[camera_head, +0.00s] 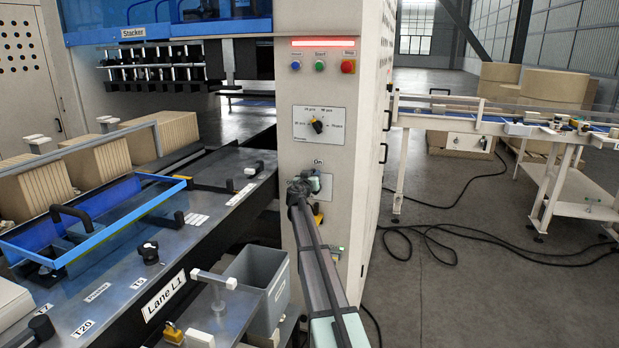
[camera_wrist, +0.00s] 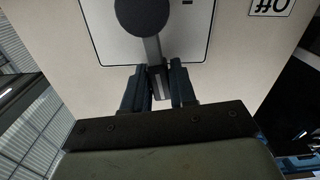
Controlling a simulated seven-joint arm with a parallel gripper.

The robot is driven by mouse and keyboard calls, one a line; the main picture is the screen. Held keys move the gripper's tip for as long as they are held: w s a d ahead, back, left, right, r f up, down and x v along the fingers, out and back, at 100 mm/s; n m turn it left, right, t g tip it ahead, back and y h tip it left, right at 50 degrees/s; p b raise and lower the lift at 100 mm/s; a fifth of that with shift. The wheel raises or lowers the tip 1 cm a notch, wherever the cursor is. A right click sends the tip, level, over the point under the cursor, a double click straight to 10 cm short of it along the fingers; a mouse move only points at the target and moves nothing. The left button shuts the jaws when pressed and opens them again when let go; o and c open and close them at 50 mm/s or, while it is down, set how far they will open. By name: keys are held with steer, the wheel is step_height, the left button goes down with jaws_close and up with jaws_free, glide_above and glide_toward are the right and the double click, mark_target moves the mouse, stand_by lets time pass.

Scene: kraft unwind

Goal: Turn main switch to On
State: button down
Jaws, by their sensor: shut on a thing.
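The main switch shows in the wrist view as a dark round hub (camera_wrist: 141,16) with a narrow grey lever (camera_wrist: 153,50) on a pale plate (camera_wrist: 103,38). My gripper (camera_wrist: 158,76) is shut on the lever, with one dark finger on each side. An upside-down "Off" label (camera_wrist: 270,5) sits on the panel beside the plate. In the head view, my gripper (camera_head: 303,188) is at the cabinet front, just below the "On" label (camera_head: 318,162). There it hides most of the switch, so I cannot read the lever's position against the labels.
A selector dial (camera_head: 317,126) and a row of buttons (camera_head: 320,66) are above on the same cabinet (camera_head: 350,105). A grey bin (camera_head: 262,272) and the Lane L1 table (camera_head: 205,262) are left of my arm. Open floor with cables (camera_head: 470,232) lies to the right.

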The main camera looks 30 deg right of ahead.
steer(key=shift+s+d+m, duration=0.4)
steer(key=shift+m, duration=0.4)
steer(key=c, duration=1)
jaws_free()
steer(key=v, duration=1.4)
steer(key=shift+w+d, duration=0.1)
